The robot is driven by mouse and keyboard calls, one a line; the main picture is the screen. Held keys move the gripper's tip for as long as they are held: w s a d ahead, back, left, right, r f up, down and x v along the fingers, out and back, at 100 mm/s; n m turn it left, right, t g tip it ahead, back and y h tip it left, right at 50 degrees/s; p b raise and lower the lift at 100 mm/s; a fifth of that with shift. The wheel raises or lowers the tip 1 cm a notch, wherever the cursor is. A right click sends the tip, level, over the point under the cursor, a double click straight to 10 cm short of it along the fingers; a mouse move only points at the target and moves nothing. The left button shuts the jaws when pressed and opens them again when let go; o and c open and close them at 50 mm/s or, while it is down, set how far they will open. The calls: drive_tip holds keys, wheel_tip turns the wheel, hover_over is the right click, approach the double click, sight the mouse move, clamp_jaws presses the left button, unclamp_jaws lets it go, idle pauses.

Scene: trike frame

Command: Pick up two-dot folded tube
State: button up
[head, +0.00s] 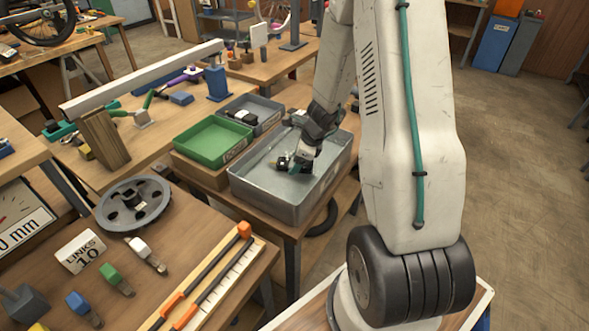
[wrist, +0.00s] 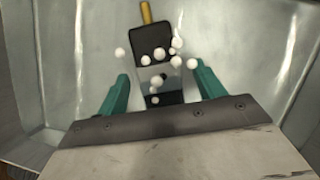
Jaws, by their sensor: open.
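My gripper (head: 304,163) reaches down into a large grey metal tray (head: 262,198). In the wrist view its two teal fingers (wrist: 160,82) stand apart, with nothing clamped between them. A dark piece with a grey middle band and a yellow stub (wrist: 152,42) lies on the tray floor, its near end between the fingers. Several white balls show over and around it. I cannot make out two dots or a fold on it, so I cannot tell whether it is the two-dot folded tube. In the head view small dark parts (head: 284,162) show beside the gripper.
The tray walls stand close around my gripper. A grey wheel (head: 134,203) and a slotted rack (head: 205,280) lie on the near bench.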

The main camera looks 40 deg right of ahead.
drive_tip(key=shift+f, duration=0.2)
idle(0.3)
drive_tip(key=c, duration=1.2)
drive_tip(key=shift+r, duration=0.1)
drive_tip(key=shift+c, duration=0.2)
